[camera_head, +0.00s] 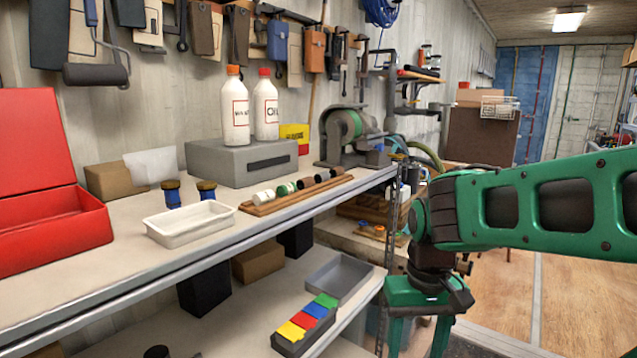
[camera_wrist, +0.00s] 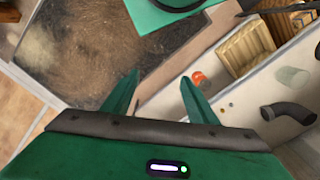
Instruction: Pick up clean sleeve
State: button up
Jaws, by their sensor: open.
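Several short cylindrical sleeves lie in a row on a wooden rack (camera_head: 290,201) on the upper bench. The leftmost is a whitish sleeve (camera_head: 263,197) with a dark end. Beside it are a green and white sleeve (camera_head: 286,188) and darker ones. The whitish one looks the cleanest, but I cannot be sure which is the clean sleeve. My gripper (camera_head: 418,335) points down at the right, beyond the end of the bench and away from the rack. It is open, with nothing between its fingers in the wrist view (camera_wrist: 161,80).
A white tray (camera_head: 190,233) stands left of the rack. Two bottles stand on a grey box (camera_head: 230,168) behind it. A red case (camera_head: 52,230) is at far left. The lower shelf holds a grey tray (camera_head: 337,276). The wrist view shows a dark elbow pipe (camera_wrist: 288,112).

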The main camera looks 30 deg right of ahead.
jog(key=w+d+r+n+t, duration=0.2)
jog(key=w+r+t, duration=0.15)
jog(key=w, duration=0.55)
jog(key=n+t+y, duration=0.4)
jog(key=n+t, duration=0.4)
jog(key=t, duration=0.1)
send_near(325, 174)
jog(key=shift+x, duration=4.55)
jog(key=shift+t, duration=0.25)
jog(key=c, duration=1.2)
